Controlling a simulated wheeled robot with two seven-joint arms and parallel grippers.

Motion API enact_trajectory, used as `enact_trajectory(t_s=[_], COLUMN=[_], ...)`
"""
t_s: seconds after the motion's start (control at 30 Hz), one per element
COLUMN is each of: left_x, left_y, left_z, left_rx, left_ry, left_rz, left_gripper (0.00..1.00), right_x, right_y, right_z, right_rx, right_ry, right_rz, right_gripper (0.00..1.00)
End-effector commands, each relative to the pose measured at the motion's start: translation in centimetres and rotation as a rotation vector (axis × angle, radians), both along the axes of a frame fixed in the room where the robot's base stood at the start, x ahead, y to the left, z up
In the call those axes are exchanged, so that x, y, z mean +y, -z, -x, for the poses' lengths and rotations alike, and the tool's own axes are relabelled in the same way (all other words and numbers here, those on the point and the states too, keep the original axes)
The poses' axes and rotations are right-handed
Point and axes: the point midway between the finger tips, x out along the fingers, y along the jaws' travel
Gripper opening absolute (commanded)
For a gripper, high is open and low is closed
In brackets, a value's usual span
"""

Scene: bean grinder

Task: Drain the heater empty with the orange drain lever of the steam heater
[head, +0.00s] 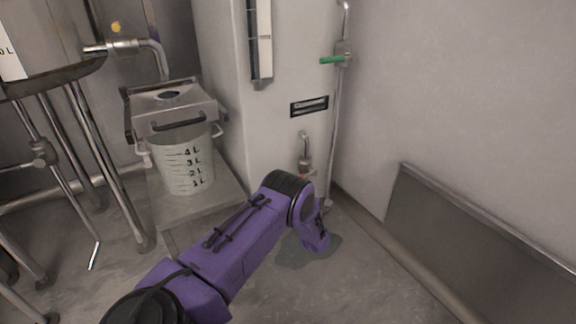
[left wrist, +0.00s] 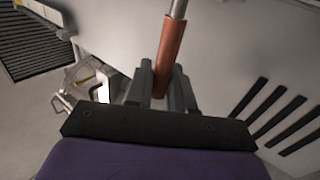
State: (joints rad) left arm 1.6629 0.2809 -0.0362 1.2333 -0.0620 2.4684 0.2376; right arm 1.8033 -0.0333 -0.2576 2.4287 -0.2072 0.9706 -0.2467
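The steam heater's tall pale cabinet (head: 260,120) stands against the wall in the head view. A small drain valve (head: 304,150) sits low on its front, with a little orange of the drain lever (head: 309,173) just above my wrist. My left arm comes in from the lower left and hides most of the lever. In the left wrist view the orange drain lever (left wrist: 171,52) runs between the two dark fingers of my left gripper (left wrist: 162,88). The fingers lie close on both sides of it, with no clear gap. My right gripper is in neither view.
A white bucket (head: 187,168) with litre marks stands on a low platform (head: 215,205) left of the cabinet. A green-handled valve (head: 333,60) is on the pipe above. A grey panel (head: 470,240) leans on the right wall. A dark patch (head: 325,252) lies on the floor below my wrist.

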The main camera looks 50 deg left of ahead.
Motion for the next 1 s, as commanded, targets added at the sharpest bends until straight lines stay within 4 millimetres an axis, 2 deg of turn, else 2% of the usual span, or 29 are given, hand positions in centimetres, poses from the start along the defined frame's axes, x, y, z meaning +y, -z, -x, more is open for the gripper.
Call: enact_trajectory(t_s=[0.03,0.07,0.37,0.47,0.8,1.0], left_x=[-0.3,-0.3,-0.2,-1.3,-7.7,-8.8], left_y=[0.2,0.2,0.2,0.7,5.0,6.0], left_z=[-0.1,-0.1,0.1,0.3,1.5,1.8], left_rx=[0.001,0.001,0.001,0.003,0.002,0.001], left_ry=[0.006,0.006,-0.001,0.002,0.006,0.004], left_rz=[0.004,0.004,0.002,0.001,0.001,0.003], left_gripper=[0.35,0.40,0.40,0.40,0.40,0.40], right_x=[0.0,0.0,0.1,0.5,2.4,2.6], right_y=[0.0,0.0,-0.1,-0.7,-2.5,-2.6], right_z=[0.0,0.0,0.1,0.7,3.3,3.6], right_rx=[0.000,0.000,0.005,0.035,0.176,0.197], right_ry=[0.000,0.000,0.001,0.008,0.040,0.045], right_rz=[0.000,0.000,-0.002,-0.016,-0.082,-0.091], right_gripper=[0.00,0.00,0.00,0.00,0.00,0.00])
